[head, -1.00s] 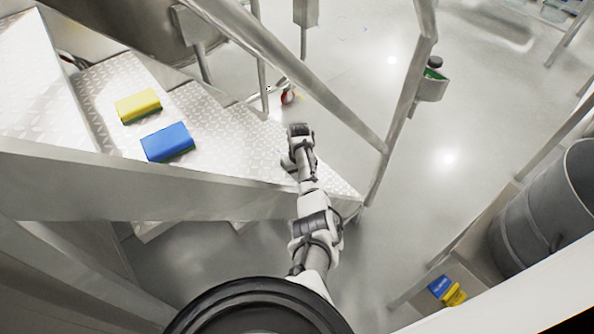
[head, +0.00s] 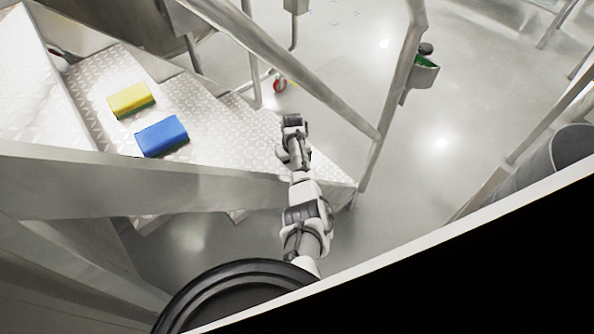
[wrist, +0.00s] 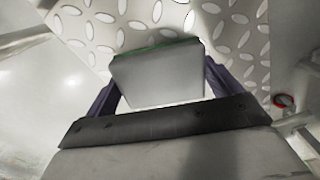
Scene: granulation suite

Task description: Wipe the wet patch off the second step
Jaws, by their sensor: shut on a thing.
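My gripper (wrist: 157,84) is shut on a grey block with a green edge, which looks like a sponge (wrist: 158,76). The two dark fingers grip it from both sides in the wrist view. The sponge is over a diamond-plate step (wrist: 240,40); I cannot tell whether it touches. In the head view my gripper (head: 284,153) is over the lower treads of the metal stairs, and the sponge is hidden there. A yellow sponge (head: 130,99) and a blue sponge (head: 162,136) lie on a higher tread (head: 95,75). I cannot make out a wet patch.
A metal handrail (head: 300,80) slants over the stairs to a post (head: 385,130) holding a bottle in a holder (head: 423,72). A side rail (head: 130,180) runs along the near edge. A drum (head: 540,160) stands at right. Open floor (head: 340,50) lies beyond.

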